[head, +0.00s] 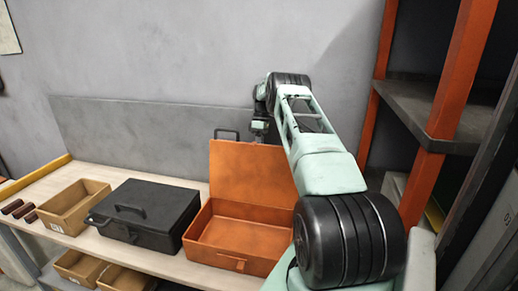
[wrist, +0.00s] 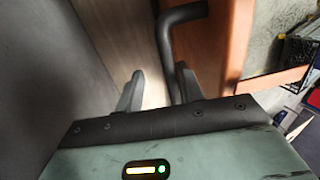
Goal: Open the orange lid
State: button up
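The orange lid (head: 248,172) stands about upright at the back of the orange box (head: 203,222), whose inside is open and looks empty. A dark handle (head: 227,133) sticks up at the lid's top edge. My gripper (head: 259,131) is at the lid's top edge, right of that handle, partly hidden by the lid and my arm. In the wrist view, my gripper (wrist: 160,76) has its fingers apart. A dark bent bar (wrist: 168,45), likely the handle, runs down between them, close to the right finger. The orange lid (wrist: 222,55) is at the right. Contact cannot be told.
A closed black case (head: 150,212) stands left of the orange box on the bench (head: 115,173). A cardboard bin (head: 73,205) and dark cylinders (head: 18,209) lie farther left. A grey panel (head: 150,130) is behind. An orange-post shelf (head: 425,165) stands right.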

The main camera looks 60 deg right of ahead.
jog(key=shift+d+r, duration=0.1)
jog(key=shift+r, duration=0.05)
notch_tip(320, 180, up, 10)
jog(key=b, duration=0.3)
dwell(0.3)
dwell(0.6)
